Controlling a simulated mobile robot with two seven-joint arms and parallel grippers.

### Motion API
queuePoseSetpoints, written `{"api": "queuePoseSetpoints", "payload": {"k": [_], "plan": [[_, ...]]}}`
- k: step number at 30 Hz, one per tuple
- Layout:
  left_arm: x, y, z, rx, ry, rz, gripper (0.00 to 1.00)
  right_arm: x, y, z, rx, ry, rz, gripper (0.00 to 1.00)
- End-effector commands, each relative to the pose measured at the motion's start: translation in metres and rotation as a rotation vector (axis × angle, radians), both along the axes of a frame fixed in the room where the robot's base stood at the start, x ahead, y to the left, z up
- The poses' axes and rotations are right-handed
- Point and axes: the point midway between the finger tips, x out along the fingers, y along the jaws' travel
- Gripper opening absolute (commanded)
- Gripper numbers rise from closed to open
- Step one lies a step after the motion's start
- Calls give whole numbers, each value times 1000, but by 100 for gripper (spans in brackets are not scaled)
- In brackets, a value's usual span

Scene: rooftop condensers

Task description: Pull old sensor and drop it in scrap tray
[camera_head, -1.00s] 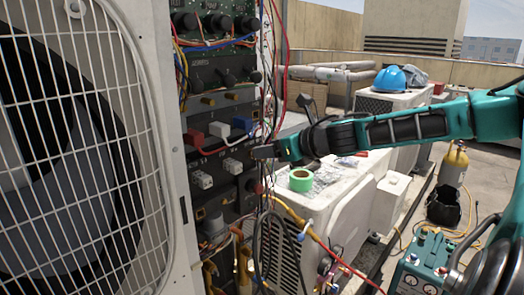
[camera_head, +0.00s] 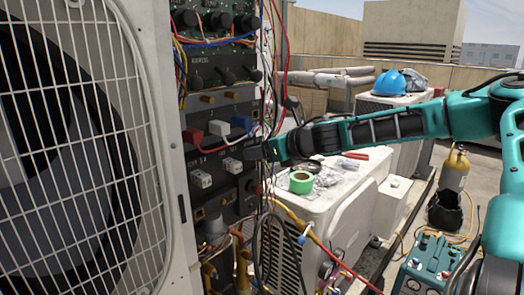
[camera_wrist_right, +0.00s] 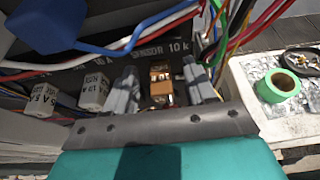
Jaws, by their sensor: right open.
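The old sensor (camera_wrist_right: 161,82), a small copper-coloured part, sits in the dark panel beneath the label "SENSOR 10 k" in the right wrist view. My right gripper (camera_wrist_right: 162,92) is open, with one grey finger on each side of the sensor. Whether the fingers touch it cannot be told. In the head view my right gripper (camera_head: 256,153) is at the right edge of the open control panel (camera_head: 219,110), and the sensor is hidden there. My left gripper is not in view.
Loose red, blue and yellow wires (camera_head: 270,90) hang along the panel's right edge. A fan grille (camera_head: 75,150) fills the left. White blocks (camera_wrist_right: 93,92) stand left of the fingers.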

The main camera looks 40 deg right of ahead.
Motion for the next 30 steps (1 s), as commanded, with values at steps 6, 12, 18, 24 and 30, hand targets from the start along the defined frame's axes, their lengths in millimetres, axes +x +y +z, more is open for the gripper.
{"api": "queuePoseSetpoints", "payload": {"k": [6, 12, 18, 24, 30], "plan": [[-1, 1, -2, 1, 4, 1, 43, 0, 0, 0, 0, 0, 0, 37], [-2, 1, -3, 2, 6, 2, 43, 0, 0, 0, 0, 0, 0, 18], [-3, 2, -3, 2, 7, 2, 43, 0, 0, 0, 0, 0, 0, 28], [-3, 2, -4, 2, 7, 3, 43, 0, 0, 0, 0, 0, 0, 9], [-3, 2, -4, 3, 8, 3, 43, 0, 0, 0, 0, 0, 0, 0]]}}
